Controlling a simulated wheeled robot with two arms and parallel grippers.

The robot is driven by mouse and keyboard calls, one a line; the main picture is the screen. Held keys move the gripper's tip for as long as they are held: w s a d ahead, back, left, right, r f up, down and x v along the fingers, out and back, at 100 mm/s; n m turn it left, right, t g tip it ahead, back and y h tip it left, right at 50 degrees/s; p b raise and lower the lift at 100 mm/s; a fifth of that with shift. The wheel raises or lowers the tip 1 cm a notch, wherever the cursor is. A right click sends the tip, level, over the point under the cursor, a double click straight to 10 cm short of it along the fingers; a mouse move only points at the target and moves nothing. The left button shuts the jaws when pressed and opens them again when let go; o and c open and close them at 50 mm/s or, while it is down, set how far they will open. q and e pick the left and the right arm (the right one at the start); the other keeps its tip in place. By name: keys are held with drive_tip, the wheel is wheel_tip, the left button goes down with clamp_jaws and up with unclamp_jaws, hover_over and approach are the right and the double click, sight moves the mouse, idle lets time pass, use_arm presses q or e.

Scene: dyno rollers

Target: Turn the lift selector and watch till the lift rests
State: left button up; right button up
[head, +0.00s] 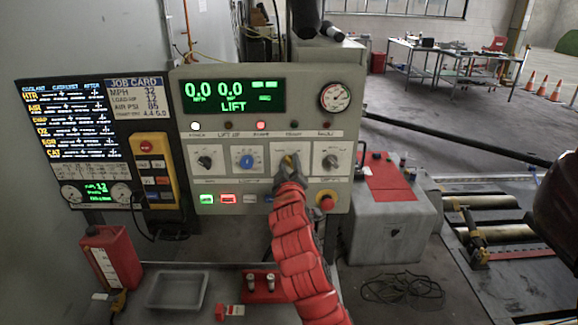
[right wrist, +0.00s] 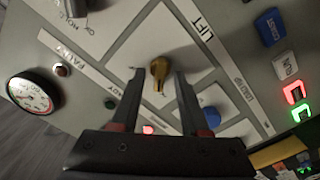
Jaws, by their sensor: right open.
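My right gripper (head: 290,173) is open. In the right wrist view its two dark fingers (right wrist: 159,78) stand either side of the knob, with gaps visible. The green display (head: 236,96) reads 0.0, 0.0 and LIFT. A white lamp and a red lamp (head: 261,126) are lit; the lift-up lamp is dark. My left gripper is not in view.
A blue knob (head: 247,159) and a grey knob (head: 331,162) flank the selector closely. A red stop button (head: 326,202) is below right. The rollers (head: 490,202) lie in the floor at right. A grey tray (head: 177,290) and red jug (head: 112,258) are at lower left.

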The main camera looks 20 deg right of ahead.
drive_tip(key=p+v, duration=0.9)
drive_tip(key=v, duration=0.8)
drive_tip(key=shift+s, duration=0.25)
